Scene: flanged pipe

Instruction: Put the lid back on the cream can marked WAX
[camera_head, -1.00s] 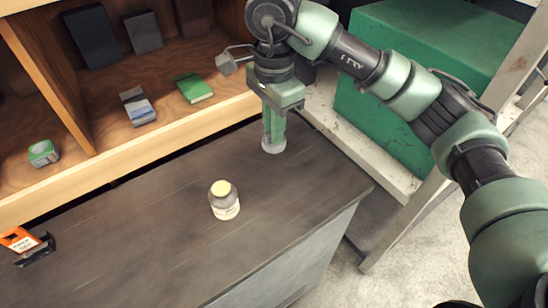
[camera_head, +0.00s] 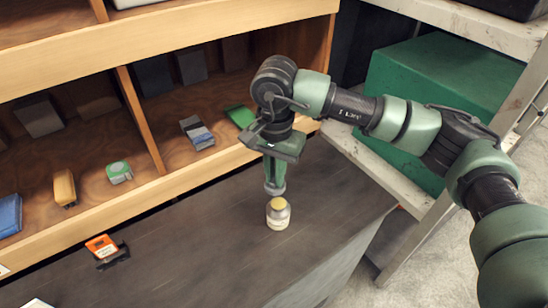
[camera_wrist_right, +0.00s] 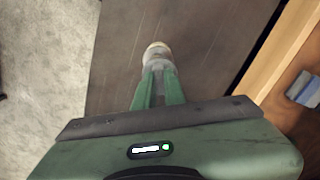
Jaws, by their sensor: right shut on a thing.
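The cream can (camera_head: 278,218) stands upright on the dark bench top, with a yellowish top showing; its lettering is too small to read. My right gripper (camera_head: 274,183) points down and is shut on a grey round lid (camera_head: 274,190). In the head view the lid appears just above and behind the can's top, with a small gap. In the right wrist view the gripper (camera_wrist_right: 158,80) holds the lid (camera_wrist_right: 157,62), and a pale rounded part of the can (camera_wrist_right: 157,46) shows just past it. My left gripper is not in view.
An orange-and-black item (camera_head: 105,249) lies on the bench to the left. Wooden shelves behind hold a green tape measure (camera_head: 119,172), a yellow-brown block (camera_head: 64,187) and other small items. A large green box (camera_head: 430,95) stands at right. The bench around the can is clear.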

